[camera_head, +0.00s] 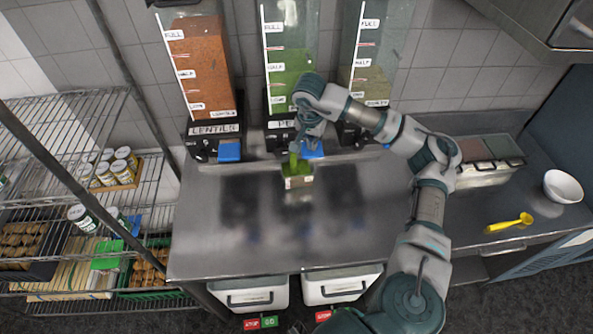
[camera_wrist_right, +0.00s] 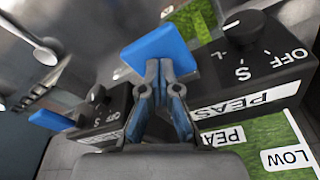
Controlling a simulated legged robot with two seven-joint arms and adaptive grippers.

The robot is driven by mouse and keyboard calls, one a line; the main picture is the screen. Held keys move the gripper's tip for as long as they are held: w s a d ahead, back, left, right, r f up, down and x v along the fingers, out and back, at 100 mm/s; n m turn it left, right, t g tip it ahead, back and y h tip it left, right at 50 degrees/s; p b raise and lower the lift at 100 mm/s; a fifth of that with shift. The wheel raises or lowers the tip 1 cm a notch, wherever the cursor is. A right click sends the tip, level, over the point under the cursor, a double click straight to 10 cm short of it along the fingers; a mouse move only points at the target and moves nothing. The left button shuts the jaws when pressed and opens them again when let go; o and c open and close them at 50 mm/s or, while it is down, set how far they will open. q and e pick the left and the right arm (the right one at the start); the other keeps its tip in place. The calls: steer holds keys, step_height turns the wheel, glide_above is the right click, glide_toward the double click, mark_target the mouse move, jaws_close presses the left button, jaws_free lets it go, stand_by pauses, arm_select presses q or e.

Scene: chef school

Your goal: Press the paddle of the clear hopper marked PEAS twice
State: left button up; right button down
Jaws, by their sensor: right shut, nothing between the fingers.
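The clear hopper marked PEAS (camera_head: 290,75) stands in the middle of three against the wall, partly filled with green peas. Its label (camera_wrist_right: 250,100) reads clearly in the wrist view and is partly hidden by my arm in the head view. Its blue paddle (camera_head: 312,150) also shows in the wrist view (camera_wrist_right: 160,48). My right gripper (camera_head: 299,142) is shut and empty, its fingertips (camera_wrist_right: 165,68) right at the paddle; I cannot tell whether they touch it. A small container (camera_head: 298,182) with green contents stands on the counter below the hopper. My left gripper is not in view.
The lentil hopper (camera_head: 202,65) stands left, with its own blue paddle (camera_head: 229,151). Another hopper (camera_head: 373,55) stands right. The steel counter (camera_head: 215,255) is mostly clear in front.

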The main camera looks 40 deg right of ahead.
steer(key=shift+r+p, duration=1.35)
steer(key=shift+r, duration=0.55)
steer(key=shift+f, duration=0.25)
steer(key=shift+f+b, duration=1.45)
steer(key=shift+f, duration=0.65)
steer(key=shift+r, duration=0.2)
steer(key=shift+r+p, duration=1.8)
steer(key=shift+r, duration=0.3)
